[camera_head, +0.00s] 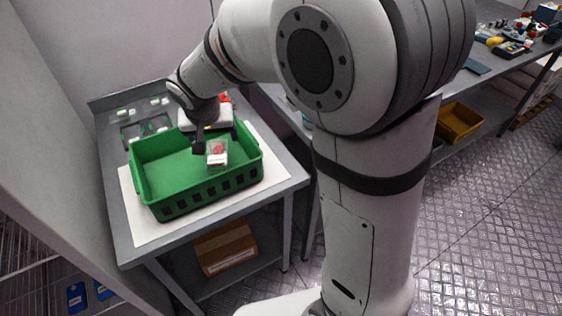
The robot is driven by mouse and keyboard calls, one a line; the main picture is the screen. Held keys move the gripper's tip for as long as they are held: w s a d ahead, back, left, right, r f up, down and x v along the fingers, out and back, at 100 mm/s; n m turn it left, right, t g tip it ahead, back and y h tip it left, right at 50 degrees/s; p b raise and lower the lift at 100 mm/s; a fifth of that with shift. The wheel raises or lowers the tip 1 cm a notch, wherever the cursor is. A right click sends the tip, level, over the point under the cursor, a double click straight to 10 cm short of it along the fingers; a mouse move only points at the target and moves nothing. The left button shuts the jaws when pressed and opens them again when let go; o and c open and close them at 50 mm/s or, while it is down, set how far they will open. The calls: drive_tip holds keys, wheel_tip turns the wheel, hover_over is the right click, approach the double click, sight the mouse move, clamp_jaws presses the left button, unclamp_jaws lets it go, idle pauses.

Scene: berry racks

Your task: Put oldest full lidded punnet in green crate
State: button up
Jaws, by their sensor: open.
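The green crate (160,206) stands on a white mat (148,229) on the metal table. One small clear punnet (217,153) with red berries and a white label is inside the crate, in its right part. Whether its lid is on is too small to tell. My gripper (199,148) is above the crate's inside, just left of the punnet. It is open, and I see nothing held between its fingers. My wrist and arm cover part of the crate's back edge.
Behind the crate are a white object (222,117) with something red on it and grey holders with small white-and-green items (145,128). A wall stands close on the left. A cardboard box (226,247) is on the shelf below. A yellow bin (459,122) is at right.

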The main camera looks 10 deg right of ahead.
drive_tip(key=s+d+r+n+g, duration=0.1)
drive_tip(key=s+d+r+g, duration=0.1)
drive_tip(key=s+d, duration=1.5)
drive_tip(key=s+r, duration=0.1)
drive_tip(key=s, duration=0.3)
drive_tip(key=shift+y, duration=0.3)
